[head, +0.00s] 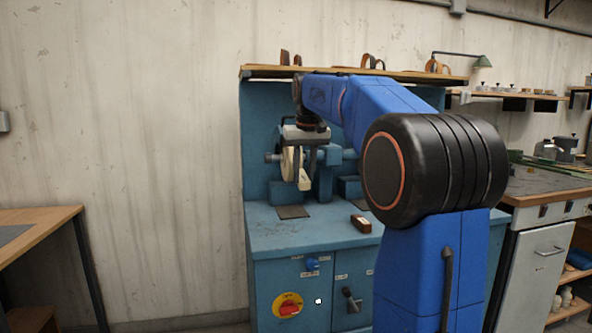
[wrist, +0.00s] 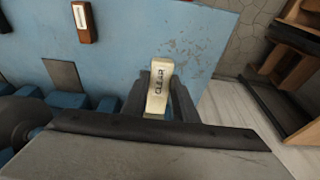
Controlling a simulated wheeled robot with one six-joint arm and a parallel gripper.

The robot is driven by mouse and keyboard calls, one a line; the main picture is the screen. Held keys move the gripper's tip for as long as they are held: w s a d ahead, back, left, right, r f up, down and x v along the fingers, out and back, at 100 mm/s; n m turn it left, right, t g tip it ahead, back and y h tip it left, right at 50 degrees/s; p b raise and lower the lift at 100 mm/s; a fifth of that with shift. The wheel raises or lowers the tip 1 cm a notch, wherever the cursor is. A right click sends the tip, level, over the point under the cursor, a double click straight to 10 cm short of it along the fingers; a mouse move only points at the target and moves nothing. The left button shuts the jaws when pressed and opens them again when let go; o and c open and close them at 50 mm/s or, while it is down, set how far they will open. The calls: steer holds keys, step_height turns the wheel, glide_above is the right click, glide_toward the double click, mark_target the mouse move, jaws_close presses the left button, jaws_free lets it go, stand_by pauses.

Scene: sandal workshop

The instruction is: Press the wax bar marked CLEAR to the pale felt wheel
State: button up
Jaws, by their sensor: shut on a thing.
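My gripper (head: 304,172) hangs from my arm over the blue machine bench and is shut on a pale cream wax bar (head: 305,182). In the wrist view the bar (wrist: 159,82) shows the word CLEAR, between the two dark fingers (wrist: 161,100). The pale felt wheel (head: 287,162) stands upright on the machine, just left of and partly behind the gripper in the head view. I cannot tell whether the bar touches the wheel. The wheel cannot be made out in the wrist view.
A brown bar with a white label (head: 361,223) lies on the bench (head: 270,236); it also shows in the wrist view (wrist: 84,20). A dark plate (head: 293,211) lies below the wheel. A wooden table (head: 40,225) stands left, with open floor between.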

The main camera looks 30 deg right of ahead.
steer(key=shift+s+a+f, duration=0.15)
steer(key=shift+s+a, duration=0.05)
steer(key=shift+s, duration=0.4)
steer(key=shift+s+a+f, duration=0.15)
steer(key=shift+s+f, duration=0.05)
steer(key=shift+s, duration=0.45)
steer(key=shift+s+a+f, duration=0.15)
steer(key=shift+s+a, duration=0.05)
steer(key=shift+s, duration=0.4)
